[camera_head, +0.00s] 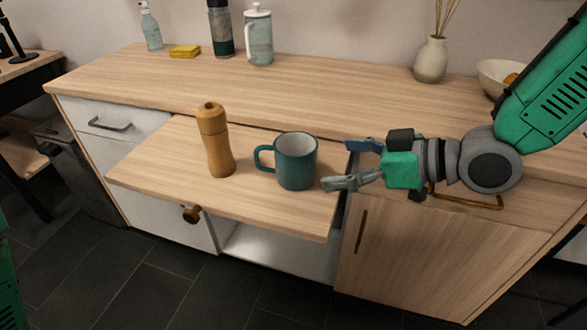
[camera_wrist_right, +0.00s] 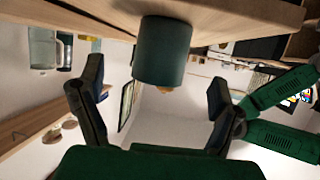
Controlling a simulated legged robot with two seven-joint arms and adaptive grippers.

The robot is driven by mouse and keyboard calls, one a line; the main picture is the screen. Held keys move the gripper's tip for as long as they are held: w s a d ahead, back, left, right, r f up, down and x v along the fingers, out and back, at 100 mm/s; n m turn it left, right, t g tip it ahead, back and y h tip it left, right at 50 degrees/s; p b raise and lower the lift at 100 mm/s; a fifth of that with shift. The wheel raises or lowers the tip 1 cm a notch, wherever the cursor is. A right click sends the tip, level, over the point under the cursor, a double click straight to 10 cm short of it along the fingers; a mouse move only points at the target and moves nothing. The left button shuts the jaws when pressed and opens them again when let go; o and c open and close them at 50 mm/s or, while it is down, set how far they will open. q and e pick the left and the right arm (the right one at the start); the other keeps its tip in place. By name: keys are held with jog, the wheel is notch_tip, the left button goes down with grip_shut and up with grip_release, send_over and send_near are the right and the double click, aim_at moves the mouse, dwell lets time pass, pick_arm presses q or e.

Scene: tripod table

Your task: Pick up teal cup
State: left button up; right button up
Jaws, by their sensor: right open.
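The teal cup (camera_head: 296,165) stands upright on the pulled-out wooden board, its handle pointing left in the head view. In the right wrist view the cup (camera_wrist_right: 163,52) shows upside down, ahead of and between the spread fingers. My right gripper (camera_head: 348,164) is open and empty, just to the right of the cup, with its fingertips pointing at it and a small gap between. The fingers also show in the wrist view (camera_wrist_right: 152,95). My left gripper is not in the head view.
A wooden pepper mill (camera_head: 214,140) stands on the board (camera_head: 165,165) left of the cup. Behind, the counter (camera_head: 330,95) holds a spray bottle (camera_head: 151,28), yellow sponge (camera_head: 185,51), dark bottle (camera_head: 220,30), glass jug (camera_head: 258,38), vase (camera_head: 431,60) and bowl (camera_head: 498,76).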

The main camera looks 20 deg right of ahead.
aim_at(313, 164)
jog(key=x, duration=0.4)
jog(key=shift+a+r+b, duration=0.1)
jog(key=shift+a+b, duration=0.25)
jog(key=shift+a, duration=0.45)
jog(key=b+x, duration=0.1)
jog(key=x, duration=0.2)
jog(key=shift+w+d+f+b, duration=0.15)
jog(key=shift+w+f+b, duration=0.1)
jog(key=shift+f+b, duration=0.1)
jog(key=shift+w+f, duration=0.2)
jog(key=shift+w, duration=0.3)
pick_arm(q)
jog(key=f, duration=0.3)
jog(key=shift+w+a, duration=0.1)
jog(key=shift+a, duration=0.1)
pick_arm(e)
jog(key=shift+a+r, duration=0.1)
jog(key=shift+a, duration=0.15)
jog(key=shift+a, duration=0.15)
jog(key=shift+c, duration=1.3)
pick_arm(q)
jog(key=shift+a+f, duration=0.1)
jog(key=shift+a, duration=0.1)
pick_arm(e)
jog(key=shift+a, duration=0.15)
jog(key=c, duration=1.2)
